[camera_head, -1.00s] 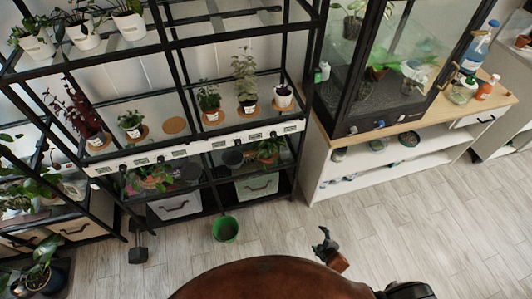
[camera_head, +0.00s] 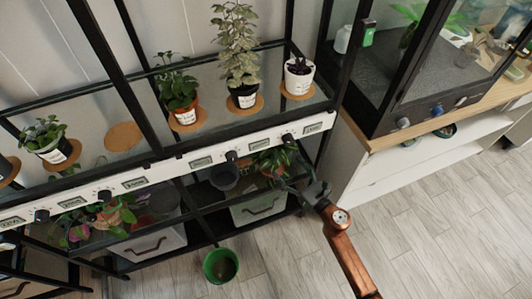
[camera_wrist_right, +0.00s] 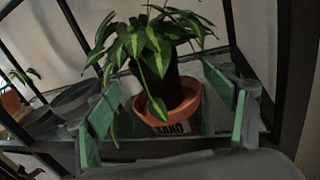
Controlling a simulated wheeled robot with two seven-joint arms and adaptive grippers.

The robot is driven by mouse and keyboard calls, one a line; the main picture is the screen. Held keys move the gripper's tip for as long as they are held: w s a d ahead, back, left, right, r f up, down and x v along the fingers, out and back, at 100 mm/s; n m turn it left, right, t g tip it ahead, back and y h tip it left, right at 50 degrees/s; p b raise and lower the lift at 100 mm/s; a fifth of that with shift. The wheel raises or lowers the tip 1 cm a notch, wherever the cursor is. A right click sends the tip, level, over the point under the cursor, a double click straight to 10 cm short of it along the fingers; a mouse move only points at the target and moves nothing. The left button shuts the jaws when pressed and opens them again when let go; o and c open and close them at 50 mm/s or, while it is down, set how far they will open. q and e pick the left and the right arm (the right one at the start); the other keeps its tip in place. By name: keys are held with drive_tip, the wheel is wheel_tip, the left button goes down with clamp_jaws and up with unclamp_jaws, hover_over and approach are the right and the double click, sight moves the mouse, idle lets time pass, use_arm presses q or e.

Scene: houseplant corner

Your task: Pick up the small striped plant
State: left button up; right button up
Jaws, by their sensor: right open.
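A plant with drooping, pale-streaked green leaves (camera_wrist_right: 145,45) fills the middle of the right wrist view. It stands in a dark pot over an orange-brown dish with a white label in front. A leafy plant (camera_head: 272,160) on the lower shelf in the head view appears to be the same one. I cannot tell for sure which plant is the small striped one. My right gripper (camera_head: 306,184) is at the lower shelf's right end. Its green fingers (camera_wrist_right: 170,120) stand apart on either side of the plant, with nothing held. My left gripper is not in view.
Several potted plants stand on the upper shelf, including a small dark one in a white pot (camera_head: 298,75). The rack's white front rail (camera_head: 165,172) runs above the lower shelf. A green bucket (camera_head: 220,265) stands on the floor. A white cabinet (camera_head: 400,165) is right.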

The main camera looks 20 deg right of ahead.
sight(272, 154)
drive_tip(key=shift+w+a+r+n, duration=0.1)
drive_tip(key=shift+w+a+n, duration=0.2)
drive_tip(key=shift+w, duration=0.35)
drive_tip(key=shift+w+a+r+n, duration=0.1)
drive_tip(key=shift+w+a+n, duration=0.2)
drive_tip(key=shift+w, duration=0.3)
drive_tip(key=b+x, duration=0.1)
drive_tip(key=x, duration=0.4)
drive_tip(key=shift+a+f, duration=0.15)
drive_tip(key=shift+a, duration=0.05)
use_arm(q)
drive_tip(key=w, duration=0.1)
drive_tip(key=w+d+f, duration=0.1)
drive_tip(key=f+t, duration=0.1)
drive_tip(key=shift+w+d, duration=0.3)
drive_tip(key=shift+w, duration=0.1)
use_arm(e)
drive_tip(key=shift+w+a, duration=0.2)
drive_tip(key=shift+w, duration=0.25)
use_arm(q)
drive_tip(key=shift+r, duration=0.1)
use_arm(e)
drive_tip(key=shift+c, duration=0.6)
drive_tip(key=c, duration=1.3)
